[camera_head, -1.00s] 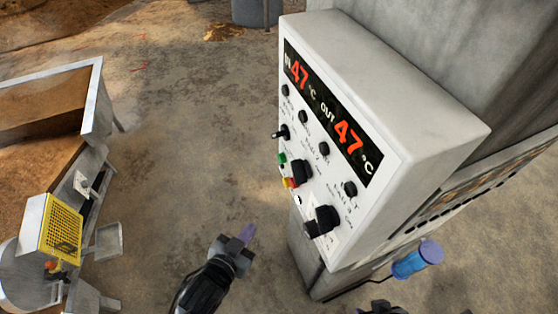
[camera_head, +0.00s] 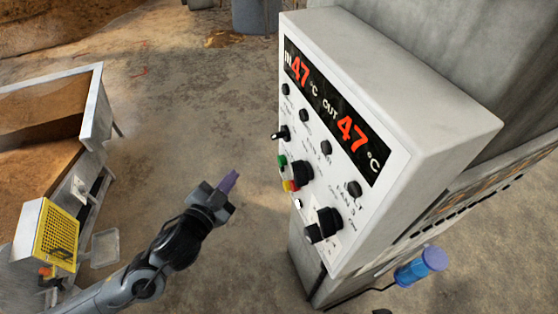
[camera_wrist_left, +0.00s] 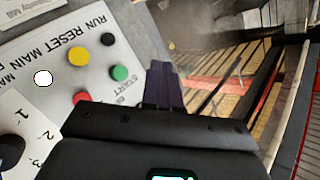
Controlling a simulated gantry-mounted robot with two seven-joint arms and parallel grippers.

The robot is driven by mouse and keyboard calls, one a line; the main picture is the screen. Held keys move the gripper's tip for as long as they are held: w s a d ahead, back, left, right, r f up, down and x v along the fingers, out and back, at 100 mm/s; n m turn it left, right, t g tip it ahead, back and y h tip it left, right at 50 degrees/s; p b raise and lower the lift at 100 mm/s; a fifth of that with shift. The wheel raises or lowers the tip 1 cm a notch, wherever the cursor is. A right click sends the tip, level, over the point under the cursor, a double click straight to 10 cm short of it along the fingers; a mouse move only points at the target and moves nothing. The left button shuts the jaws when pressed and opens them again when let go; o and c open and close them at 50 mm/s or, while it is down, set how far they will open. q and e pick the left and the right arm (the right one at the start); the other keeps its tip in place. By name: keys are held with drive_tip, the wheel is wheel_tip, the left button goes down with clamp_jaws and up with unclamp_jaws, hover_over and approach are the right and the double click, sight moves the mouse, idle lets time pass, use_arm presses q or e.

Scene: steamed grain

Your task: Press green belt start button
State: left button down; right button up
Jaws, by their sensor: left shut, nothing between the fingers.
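The green button (camera_head: 282,161) is on the left edge of the white control box's slanted front panel, above a yellow and a red button. In the left wrist view the green button (camera_wrist_left: 119,73) is just left of the fingertips, with a START label below it. My left gripper (camera_head: 231,180) is shut and empty, its purple fingers pointing up and right toward the panel. In the head view a gap shows between fingertips and green button. The purple fingers (camera_wrist_left: 163,85) are together in the left wrist view and do not appear to touch the button.
The white control box (camera_head: 440,115) has black knobs and a display reading 47 °C twice. A blue cylinder (camera_head: 420,265) is at its lower right. A bin with brown contents (camera_head: 97,105) and a yellow grille (camera_head: 57,236) are at left. Bare floor lies between.

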sight(282, 161)
use_arm(q)
drive_tip(key=shift+d, duration=0.1)
drive_tip(key=w+d+b, duration=0.2)
drive_tip(key=w+d, duration=0.1)
drive_tip(key=d, duration=0.5)
drive_tip(key=shift+w, duration=0.3)
idle(1.1)
idle(0.7)
idle(0.5)
drive_tip(key=shift+w+d, duration=0.15)
drive_tip(key=shift+d, duration=0.2)
